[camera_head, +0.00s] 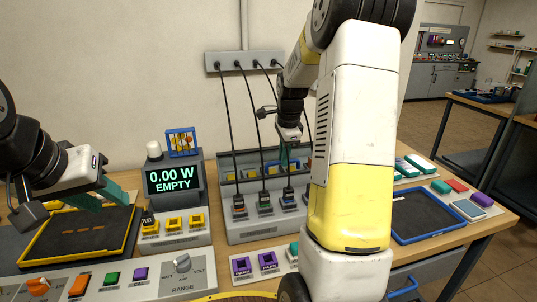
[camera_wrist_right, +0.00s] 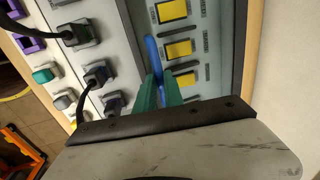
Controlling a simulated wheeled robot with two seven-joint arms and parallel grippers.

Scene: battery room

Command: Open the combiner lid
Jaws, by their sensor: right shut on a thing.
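The grey combiner box (camera_head: 268,229) stands mid-table, with black cables plugged into its front row. Yellow-marked parts show in its upper recess, which also appears in the wrist view (camera_wrist_right: 180,48). My right gripper (camera_head: 287,155) reaches down over this upper part. In the wrist view its green fingers (camera_wrist_right: 166,92) are shut on a slim blue bar (camera_wrist_right: 152,58) beside the yellow parts. I cannot tell how far the lid stands open; my right arm hides the box's right side. My left gripper (camera_head: 100,197) is open and empty above a yellow-rimmed dark tray (camera_head: 22,258).
A display unit (camera_head: 173,180) reading "0.00 W EMPTY" stands left of the combiner. Cables (camera_head: 232,130) hang from a wall strip (camera_head: 245,60) close to my right gripper. A blue-rimmed tray (camera_head: 462,230) lies at right. A control panel (camera_head: 130,285) runs along the front left.

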